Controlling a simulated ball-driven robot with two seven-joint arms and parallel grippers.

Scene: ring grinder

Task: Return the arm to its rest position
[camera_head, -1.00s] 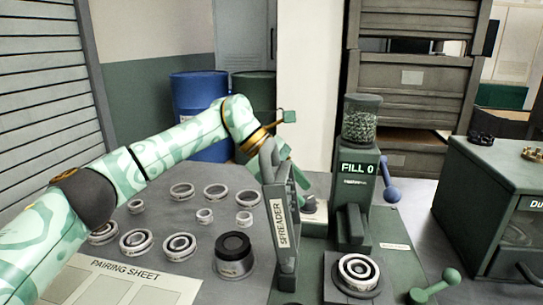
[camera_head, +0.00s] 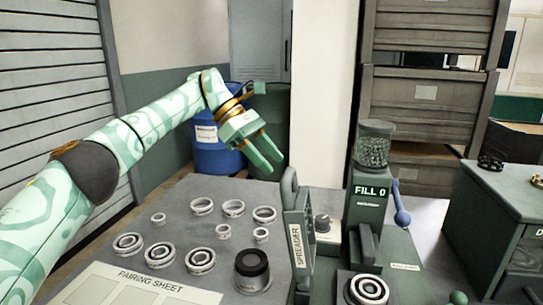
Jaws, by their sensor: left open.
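My left arm comes in from the left in pale green with a marbled pattern. My left gripper (camera_head: 265,154) is open and empty, raised above the far edge of the grey bench (camera_head: 180,207). Its two green fingers point down and to the right, and nothing is between them. It is apart from the spreader (camera_head: 298,240), which stands to its lower right. My right gripper is not in view.
Bearing rings (camera_head: 200,258) and plain rings (camera_head: 233,208) lie on the bench, with a dark cup (camera_head: 253,270) and the pairing sheet (camera_head: 125,288) nearer. The fill station (camera_head: 370,190) stands right of the spreader. A blue barrel (camera_head: 213,145) stands behind.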

